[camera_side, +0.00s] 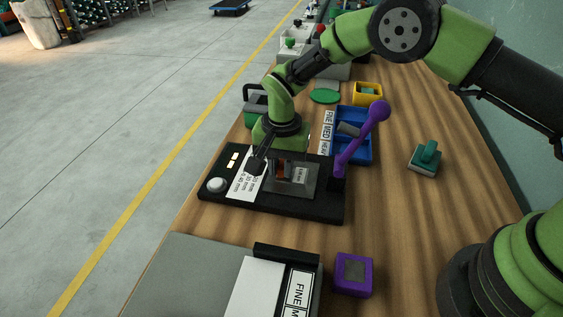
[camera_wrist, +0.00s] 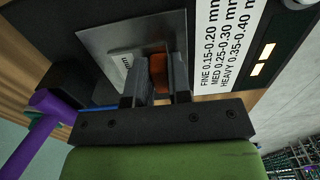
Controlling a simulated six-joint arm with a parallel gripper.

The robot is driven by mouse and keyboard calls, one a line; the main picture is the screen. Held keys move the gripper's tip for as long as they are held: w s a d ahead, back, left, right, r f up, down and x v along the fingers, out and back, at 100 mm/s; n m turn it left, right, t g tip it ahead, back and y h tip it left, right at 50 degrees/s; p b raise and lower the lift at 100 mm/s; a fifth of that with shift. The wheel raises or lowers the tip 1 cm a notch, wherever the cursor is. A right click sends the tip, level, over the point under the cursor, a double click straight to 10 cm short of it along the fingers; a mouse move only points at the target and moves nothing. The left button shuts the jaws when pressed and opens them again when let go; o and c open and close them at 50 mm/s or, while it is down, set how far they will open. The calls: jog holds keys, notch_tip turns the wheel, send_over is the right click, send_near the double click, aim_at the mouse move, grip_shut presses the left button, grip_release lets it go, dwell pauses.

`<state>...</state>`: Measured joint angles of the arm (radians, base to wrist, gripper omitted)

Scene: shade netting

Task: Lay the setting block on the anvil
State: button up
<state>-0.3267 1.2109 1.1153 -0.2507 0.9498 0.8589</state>
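The anvil appears to be the grey metal plate (camera_side: 306,190) on the black gauge base (camera_side: 325,212); the plate also shows in the wrist view (camera_wrist: 95,38). My gripper (camera_wrist: 160,62) points down over this plate. Its fingers stand on both sides of an orange-brown block (camera_wrist: 158,73), with no clear gap. This block is probably the setting block. A pale labelled piece (camera_wrist: 123,62) lies on the plate beside the fingers. I cannot tell whether the block touches the plate.
A purple lever (camera_side: 362,140) rises at the base's right end. Behind is a blue tray (camera_side: 352,153) with labelled compartments and a grey piece. A purple box (camera_side: 353,275), a teal-handled block (camera_side: 427,157) and a yellow bin (camera_side: 368,92) stand around.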

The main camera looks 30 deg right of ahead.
jog(key=o, duration=0.4)
jog(key=shift+r, duration=0.1)
notch_tip(320, 180, up, 13)
notch_tip(320, 180, up, 7)
jog(key=n+t, duration=0.1)
send_over(301, 177)
jog(key=s+d+r+n+t+y, duration=0.15)
jog(key=s+d+r, duration=0.25)
jog(key=s+r, duration=0.4)
jog(key=s+d+t, duration=0.1)
jog(key=s, duration=0.3)
jog(key=s+d+n+t, duration=0.1)
jog(key=s+t, duration=0.1)
jog(key=s, duration=0.3)
jog(key=s+d+n+t, duration=0.1)
jog(key=s, duration=0.4)
jog(key=shift+s+d+f+n+t+y, duration=0.1)
jog(key=shift+s+d+n+t+y, duration=0.05)
jog(key=shift+d+n+t+y, duration=0.15)
